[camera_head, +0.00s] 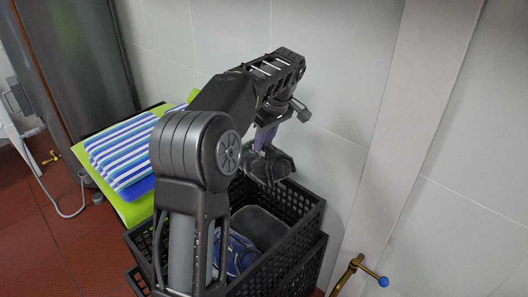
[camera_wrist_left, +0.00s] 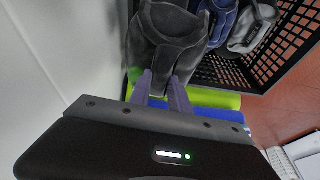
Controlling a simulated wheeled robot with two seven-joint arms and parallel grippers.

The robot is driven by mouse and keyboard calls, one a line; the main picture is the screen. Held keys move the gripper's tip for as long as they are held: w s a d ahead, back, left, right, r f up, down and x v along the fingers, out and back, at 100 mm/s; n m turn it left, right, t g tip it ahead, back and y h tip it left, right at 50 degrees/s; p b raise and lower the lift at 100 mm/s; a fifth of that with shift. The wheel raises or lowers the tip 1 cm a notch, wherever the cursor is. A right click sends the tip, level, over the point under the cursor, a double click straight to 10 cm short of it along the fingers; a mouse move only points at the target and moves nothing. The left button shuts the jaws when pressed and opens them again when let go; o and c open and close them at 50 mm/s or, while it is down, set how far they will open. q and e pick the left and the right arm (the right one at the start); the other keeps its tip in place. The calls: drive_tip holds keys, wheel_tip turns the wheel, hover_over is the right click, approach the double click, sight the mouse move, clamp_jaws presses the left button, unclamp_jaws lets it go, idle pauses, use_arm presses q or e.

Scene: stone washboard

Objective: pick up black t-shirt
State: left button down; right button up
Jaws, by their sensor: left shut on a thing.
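My left gripper (camera_head: 264,142) reaches in from the left above the black crate in the head view. Its purple fingers also show in the left wrist view (camera_wrist_left: 162,92). They are shut on a dark grey-black garment (camera_head: 268,165), which I take to be the black t-shirt. The garment hangs bunched from the fingertips, above the crate's back edge. It fills the upper middle of the left wrist view (camera_wrist_left: 165,35). My right gripper is in neither view.
The black crate (camera_head: 283,258) holds a blue garment (camera_head: 238,252) and a dark grey item (camera_head: 262,226). A striped blue-white cloth (camera_head: 120,150) lies on a green one (camera_head: 133,208) to the left. A white tiled wall (camera_head: 330,75) stands close behind. A tap (camera_head: 350,268) is at lower right.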

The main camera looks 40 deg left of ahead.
use_arm(q)
drive_tip(key=shift+r, duration=0.8)
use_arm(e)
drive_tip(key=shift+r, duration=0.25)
